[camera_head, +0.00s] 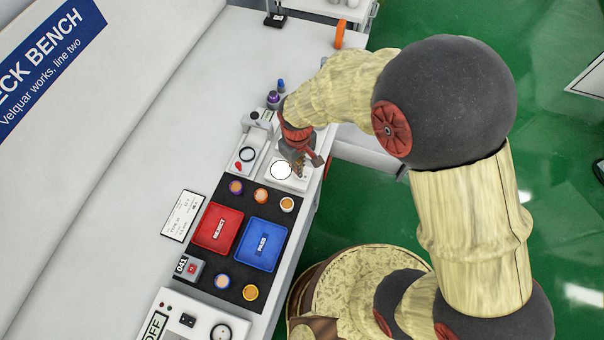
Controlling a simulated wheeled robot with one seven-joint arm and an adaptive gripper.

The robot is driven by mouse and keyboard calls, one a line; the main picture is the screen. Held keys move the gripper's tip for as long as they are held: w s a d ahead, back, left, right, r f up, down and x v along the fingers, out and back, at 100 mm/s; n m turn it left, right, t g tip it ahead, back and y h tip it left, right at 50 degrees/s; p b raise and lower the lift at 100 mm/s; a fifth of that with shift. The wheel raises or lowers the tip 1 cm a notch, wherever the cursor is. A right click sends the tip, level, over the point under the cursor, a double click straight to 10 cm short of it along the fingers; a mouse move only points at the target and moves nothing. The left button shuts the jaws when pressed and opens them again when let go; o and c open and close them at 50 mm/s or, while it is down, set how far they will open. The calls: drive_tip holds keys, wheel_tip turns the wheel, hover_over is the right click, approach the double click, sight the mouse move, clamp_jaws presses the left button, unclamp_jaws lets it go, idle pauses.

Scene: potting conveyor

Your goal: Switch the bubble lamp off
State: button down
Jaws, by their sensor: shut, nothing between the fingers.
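A white box with a bright white round disc (281,170) sits on the bench just below my gripper in the picture. The disc looks lit, and it appears to be the bubble lamp. My gripper (299,170) points down over the right part of this box, with its fingers shut and empty. The gripper and wrist hide part of the box, and I cannot see a switch on it. Whether the fingertips touch the box cannot be told. A white unit with a dark ring (247,154) and a small red part stands just to the left.
A black mat (222,272) holds a red REJECT tray (218,228), a blue PASS tray (262,244) and several small round pots. A white control box (190,322) marked OFF is at the bottom. Purple and blue items (273,98) stand beyond the gripper. The bench's left side is clear.

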drive_tip(key=shift+f+b, duration=0.65)
drive_tip(key=shift+f, duration=0.45)
idle(0.6)
drive_tip(key=shift+r, duration=0.1)
drive_tip(key=shift+r+p, duration=2.6)
drive_tip(key=shift+r, duration=0.85)
drive_tip(key=s+d+r+m+t+b, duration=0.2)
drive_tip(key=s+d+r, duration=0.4)
drive_tip(key=d+r, duration=0.4)
drive_tip(key=s+d+r+m+t+b, duration=0.3)
drive_tip(key=s+d+r+m+b, duration=0.2)
drive_tip(key=d+r, duration=0.5)
wheel_tip(320, 180, up, 3)
drive_tip(key=shift+s+m+t, duration=0.3)
drive_tip(key=shift+s+m, duration=0.1)
drive_tip(key=shift+m, duration=0.2)
